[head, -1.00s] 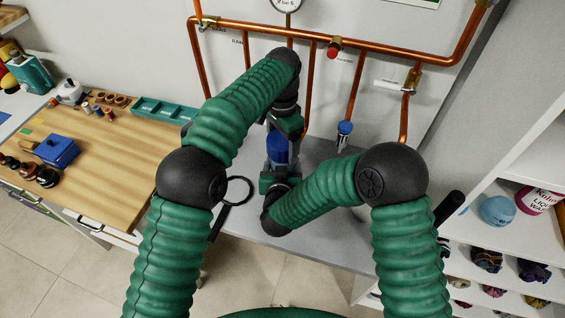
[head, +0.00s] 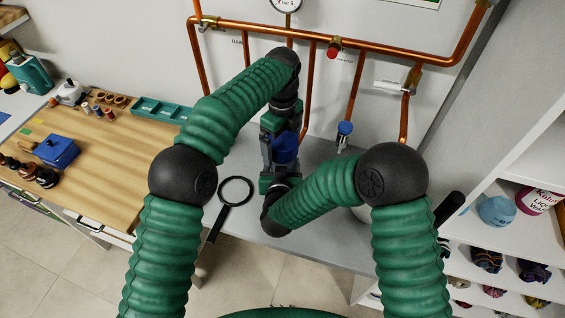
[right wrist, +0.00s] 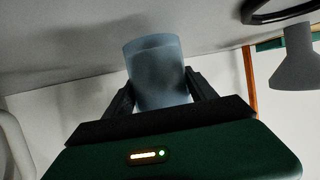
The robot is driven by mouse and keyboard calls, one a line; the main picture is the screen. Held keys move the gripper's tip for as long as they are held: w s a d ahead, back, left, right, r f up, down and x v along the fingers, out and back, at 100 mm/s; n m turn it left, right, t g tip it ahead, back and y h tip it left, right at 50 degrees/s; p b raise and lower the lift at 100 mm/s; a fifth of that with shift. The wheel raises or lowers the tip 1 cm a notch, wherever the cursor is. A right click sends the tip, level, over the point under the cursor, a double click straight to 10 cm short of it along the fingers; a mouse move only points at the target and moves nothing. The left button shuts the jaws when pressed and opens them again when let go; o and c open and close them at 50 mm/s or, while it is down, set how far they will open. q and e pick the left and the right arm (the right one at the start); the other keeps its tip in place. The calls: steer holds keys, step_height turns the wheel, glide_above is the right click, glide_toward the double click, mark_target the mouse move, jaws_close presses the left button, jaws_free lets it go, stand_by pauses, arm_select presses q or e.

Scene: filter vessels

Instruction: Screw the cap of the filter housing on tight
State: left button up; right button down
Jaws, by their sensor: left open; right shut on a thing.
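The blue cap (head: 286,148) of the filter housing shows in the head view at the middle of the grey worktop. My left gripper (head: 281,146) is above it from the far side, open, with dark fingers beside the cap. I cannot tell if they touch it. My right gripper (right wrist: 160,85) is shut on the translucent blue-grey bowl (right wrist: 157,70) of the housing, in the right wrist view. In the head view the bowl is mostly hidden by my grippers, and the cap's thread is hidden.
A black ring wrench (head: 235,193) lies on the grey worktop (head: 250,222) left of the housing. Copper pipes (head: 355,92) with a blue-headed fitting (head: 345,128) run behind. A wooden bench (head: 105,140) stands left and white shelves (head: 515,220) right.

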arm_select(q)
step_height(320, 180, up, 7)
steer(key=shift+w+r, duration=0.1)
steer(key=shift+r, duration=0.1)
stand_by(0.3)
arm_select(e)
steer(key=shift+c, duration=1.1)
jaws_free()
steer(key=shift+s, duration=0.1)
arm_select(q)
steer(key=shift+r+p, duration=0.3)
arm_select(e)
steer(key=d+v, duration=0.1)
steer(key=v, duration=1.5)
steer(key=shift+s+a, duration=0.3)
steer(key=shift+a, duration=0.15)
